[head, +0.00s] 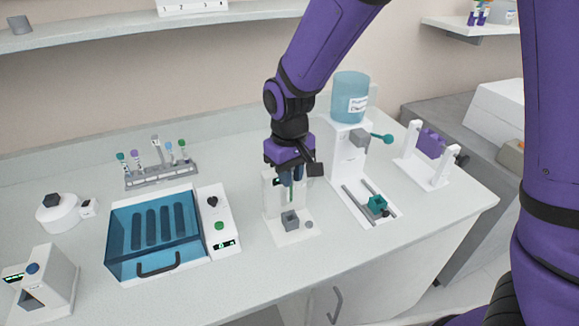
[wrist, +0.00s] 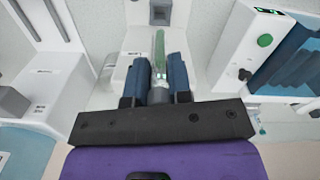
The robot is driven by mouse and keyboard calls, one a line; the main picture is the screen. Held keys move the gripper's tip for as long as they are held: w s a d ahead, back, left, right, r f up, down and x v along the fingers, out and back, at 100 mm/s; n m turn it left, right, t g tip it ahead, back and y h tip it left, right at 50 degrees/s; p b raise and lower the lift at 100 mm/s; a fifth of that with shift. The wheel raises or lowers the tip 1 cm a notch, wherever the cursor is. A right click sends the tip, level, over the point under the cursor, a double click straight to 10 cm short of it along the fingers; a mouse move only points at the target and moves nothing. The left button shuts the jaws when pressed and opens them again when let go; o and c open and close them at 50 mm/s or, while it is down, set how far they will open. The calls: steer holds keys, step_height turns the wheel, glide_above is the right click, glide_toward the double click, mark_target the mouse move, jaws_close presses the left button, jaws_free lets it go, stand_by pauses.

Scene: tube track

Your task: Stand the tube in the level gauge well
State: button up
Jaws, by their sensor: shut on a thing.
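My gripper (head: 291,178) hangs over the white level gauge and is shut on a tube. In the wrist view the clear, greenish tube (wrist: 159,48) sits between the two blue fingers (wrist: 160,75) and reaches past their tips. In the head view the tube is mostly hidden by the fingers. The level gauge (head: 272,203) has a white upright and a flat base. Its grey square well (head: 290,220) stands on the base, below and apart from the fingertips. The well (wrist: 160,12) also shows at the top of the wrist view, beyond the tube.
A blue-lidded box (head: 153,235) stands left of the gauge, with a rack of capped tubes (head: 162,176) behind it. A dispenser with a blue tank (head: 350,98) stands close on the right. A purple-topped stand (head: 430,145) is farther right. The front counter strip is clear.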

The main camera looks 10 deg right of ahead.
mark_target(290, 201)
steer(key=shift+f, duration=2.1)
steer(key=shift+f, duration=1.15)
stand_by(0.4)
steer(key=shift+r, duration=1.15)
steer(key=shift+f, duration=1.1)
stand_by(1.3)
steer(key=shift+r, duration=1.1)
